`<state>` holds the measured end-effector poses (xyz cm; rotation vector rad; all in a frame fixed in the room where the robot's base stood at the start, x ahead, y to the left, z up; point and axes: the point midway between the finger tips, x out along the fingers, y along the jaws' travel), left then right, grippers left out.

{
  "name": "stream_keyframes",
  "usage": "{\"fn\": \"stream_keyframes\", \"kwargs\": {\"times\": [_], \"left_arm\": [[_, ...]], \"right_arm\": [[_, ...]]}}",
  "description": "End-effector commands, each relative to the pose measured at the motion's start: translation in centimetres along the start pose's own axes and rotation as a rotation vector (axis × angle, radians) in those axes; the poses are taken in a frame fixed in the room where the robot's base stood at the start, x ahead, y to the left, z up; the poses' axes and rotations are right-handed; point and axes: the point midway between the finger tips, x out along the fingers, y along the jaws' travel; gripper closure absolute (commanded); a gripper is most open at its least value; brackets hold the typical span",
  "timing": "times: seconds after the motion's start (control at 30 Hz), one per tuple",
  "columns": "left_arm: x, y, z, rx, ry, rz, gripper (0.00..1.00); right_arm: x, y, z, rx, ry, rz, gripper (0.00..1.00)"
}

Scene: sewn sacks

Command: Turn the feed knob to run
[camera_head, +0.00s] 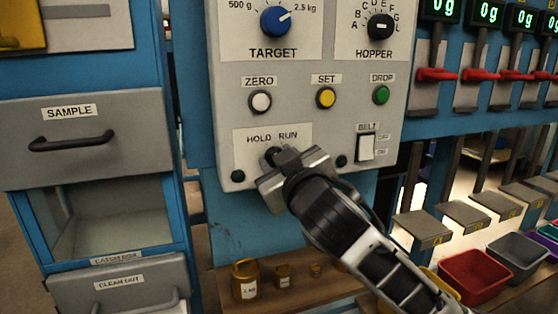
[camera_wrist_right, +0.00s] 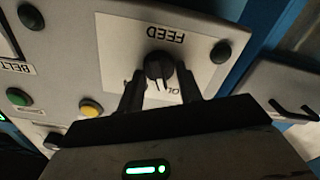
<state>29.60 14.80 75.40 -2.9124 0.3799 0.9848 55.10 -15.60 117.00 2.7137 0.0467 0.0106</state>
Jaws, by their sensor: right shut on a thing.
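The feed knob (camera_wrist_right: 158,66) is black and round, on a pale plate with FEED printed on it, seen upside down in the right wrist view. In the head view the plate (camera_head: 242,142) carries the words HOLD and RUN above the knob, which is mostly hidden behind my right gripper (camera_head: 284,160). My right gripper's two dark fingers (camera_wrist_right: 161,88) stand on either side of the knob, shut on it. A light mark shows on the knob's edge towards the partly covered HOLD/RUN lettering; I cannot tell which word it points at. My left gripper is not in view.
The panel (camera_head: 225,100) also has a belt switch (camera_head: 366,148), zero, set and drop buttons, and target (camera_head: 276,20) and hopper dials. A sample drawer (camera_head: 90,150) is at left. Brass weights (camera_head: 245,280) stand on a shelf below. Coloured bins (camera_head: 475,278) are at right.

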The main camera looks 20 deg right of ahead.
Motion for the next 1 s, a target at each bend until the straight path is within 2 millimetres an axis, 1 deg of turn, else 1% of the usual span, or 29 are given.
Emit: {"fn": "stream_keyframes", "kwargs": {"times": [0.37, 0.7, 1.0], "left_arm": [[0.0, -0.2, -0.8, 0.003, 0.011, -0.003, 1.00], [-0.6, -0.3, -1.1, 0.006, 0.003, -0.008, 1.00], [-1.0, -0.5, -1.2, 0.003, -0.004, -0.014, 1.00]], "right_arm": [[0.0, 0.1, 0.0, 0.325, -0.003, 0.000, 0.87], [0.0, 0.3, 0.0, 0.639, -0.004, 0.001, 0.87], [0.0, 0.5, 0.1, 0.846, -0.002, 0.002, 0.87]]}}
